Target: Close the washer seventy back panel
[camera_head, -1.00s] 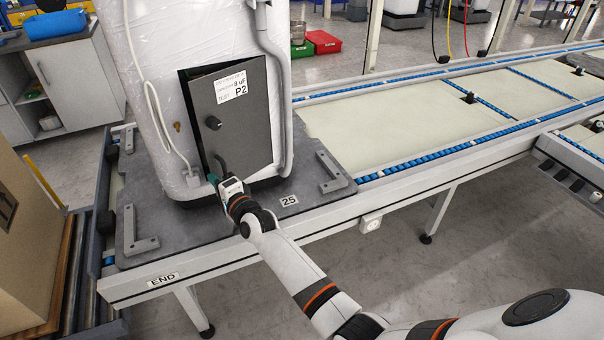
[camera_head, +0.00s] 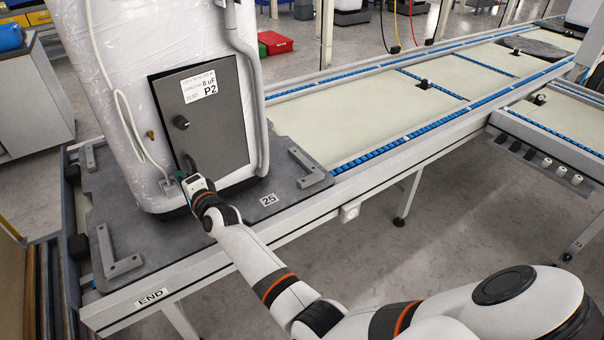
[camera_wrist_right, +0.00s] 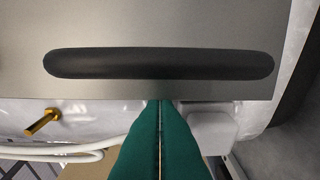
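The washer (camera_head: 120,60) is wrapped in clear plastic and stands upright on a dark grey pallet. Its dark grey back panel (camera_head: 218,125) has a white label, a round knob and a black handle (camera_head: 190,163); it looks nearly flush, with a thin dark strip along its left edge. My right gripper (camera_head: 179,178) is at the panel's lower left, by the handle. In the right wrist view its green fingers (camera_wrist_right: 160,105) are together with nothing visible between them, just below the panel's edge and the handle (camera_wrist_right: 160,64). Exact contact cannot be told. My left gripper is not seen.
The pallet (camera_head: 235,212) has metal corner brackets and sits on a conveyor (camera_head: 330,115) running to the back right. A white hose (camera_head: 125,115) and a brass fitting (camera_head: 150,134) are left of the panel.

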